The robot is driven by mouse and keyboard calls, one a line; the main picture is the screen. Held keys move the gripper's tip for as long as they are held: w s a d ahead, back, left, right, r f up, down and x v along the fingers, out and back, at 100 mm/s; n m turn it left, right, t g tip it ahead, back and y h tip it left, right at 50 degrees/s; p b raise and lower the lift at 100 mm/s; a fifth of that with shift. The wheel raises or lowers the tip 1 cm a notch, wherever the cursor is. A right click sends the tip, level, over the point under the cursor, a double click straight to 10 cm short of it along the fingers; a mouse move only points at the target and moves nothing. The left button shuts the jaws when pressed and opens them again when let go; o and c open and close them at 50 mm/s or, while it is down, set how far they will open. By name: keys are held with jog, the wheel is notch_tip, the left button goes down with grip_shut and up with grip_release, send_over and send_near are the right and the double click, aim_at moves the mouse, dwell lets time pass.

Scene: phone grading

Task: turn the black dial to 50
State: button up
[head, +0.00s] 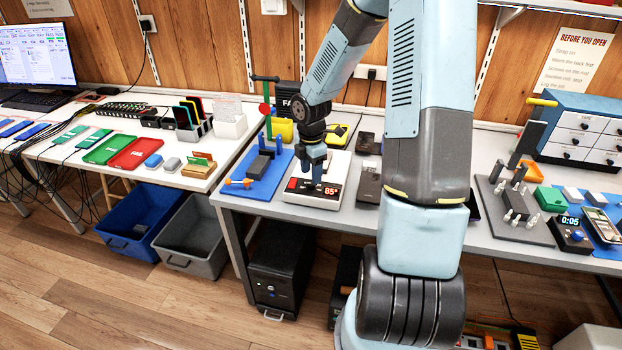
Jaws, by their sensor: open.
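A white heating unit (338,166) stands on the grey bench at the middle of the head view. Its front panel is dark, with a red patch at the left and a lit display (331,191) that reads 85°. My gripper (317,181) points down over this front panel, just left of the display digits. It is open, but its fingertips are small and partly merged with the dark panel. I cannot make out the black dial clearly; my gripper covers the part of the panel beneath it. I cannot tell whether the fingers touch anything.
A blue mat (262,190) with a dark fixture and an orange-handled tool lies left of the unit. A dark grey box (368,182) stands close on its right. A black timer (571,236) reading 0:05 is far right. My arm hides the bench's middle right.

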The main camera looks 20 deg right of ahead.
notch_tip(320, 180, up, 10)
dwell(0.4)
jog(key=shift+r, duration=0.15)
jog(key=s+a+r+m+t, duration=0.2)
jog(key=s+r+m, duration=0.8)
jog(key=s, duration=0.3)
jog(key=s+a+r+m+t, duration=0.3)
jog(key=s+r+m, duration=0.7)
jog(key=s, duration=0.2)
jog(key=shift+s+r+t, duration=0.3)
jog(key=shift+s+r, duration=0.05)
